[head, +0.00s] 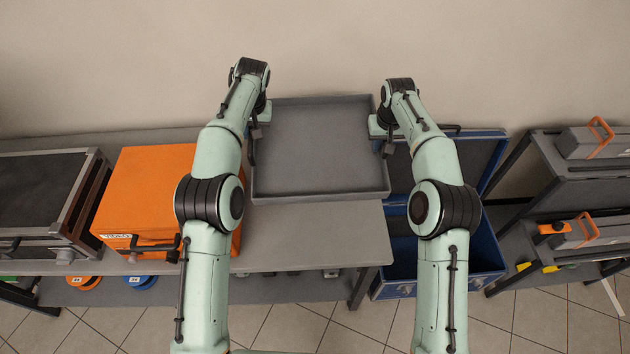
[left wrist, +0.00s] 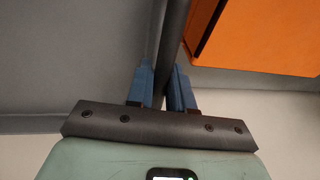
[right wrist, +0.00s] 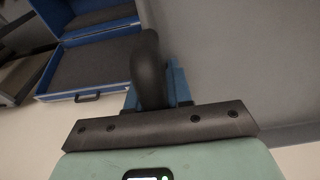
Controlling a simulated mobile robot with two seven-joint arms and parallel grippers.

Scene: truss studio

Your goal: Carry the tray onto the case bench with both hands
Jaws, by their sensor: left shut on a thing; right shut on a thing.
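The grey, empty tray (head: 320,150) is in the middle of the head view, over the back part of the grey bench (head: 320,235). I cannot tell whether it touches the bench top.
An orange case (head: 150,190) stands on the bench left of the tray, with a dark-topped metal-framed case (head: 45,195) further left. An open blue case (head: 490,250) is at the right. A dark shelf (head: 590,185) with grey cases stands far right. Bare bench shows in front of the tray.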

